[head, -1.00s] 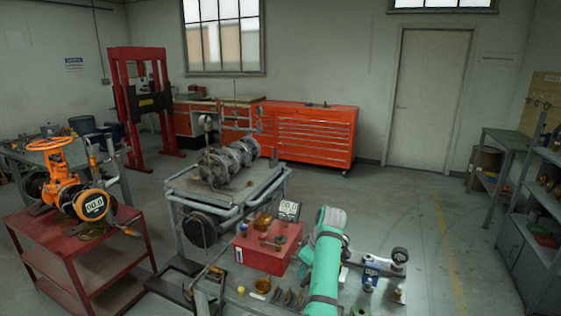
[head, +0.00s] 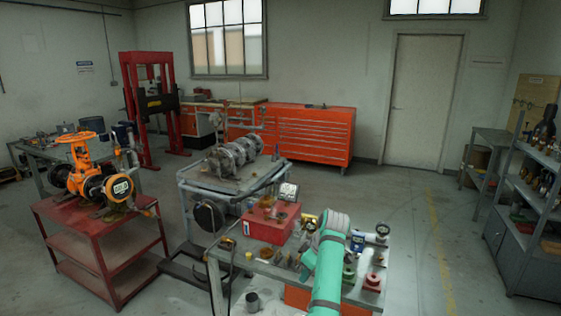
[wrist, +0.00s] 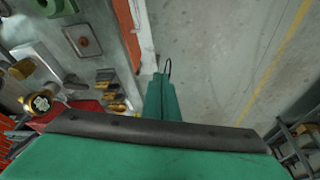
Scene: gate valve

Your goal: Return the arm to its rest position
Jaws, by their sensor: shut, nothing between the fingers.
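My arm shows in the head view as a teal link (head: 326,272) with a dark band, rising from the bottom edge over the front bench to a pale grey joint (head: 335,222). In the wrist view a wide teal part of my arm (wrist: 150,158) with a dark band fills the bottom, and a narrower teal part (wrist: 160,98) stands beyond it.
The cluttered front bench (head: 240,264) lies beneath and beside my arm, with a red box (head: 262,232) and small fittings. Shelves (head: 540,190) line the right. Open floor (head: 415,220) lies between bench and shelves.

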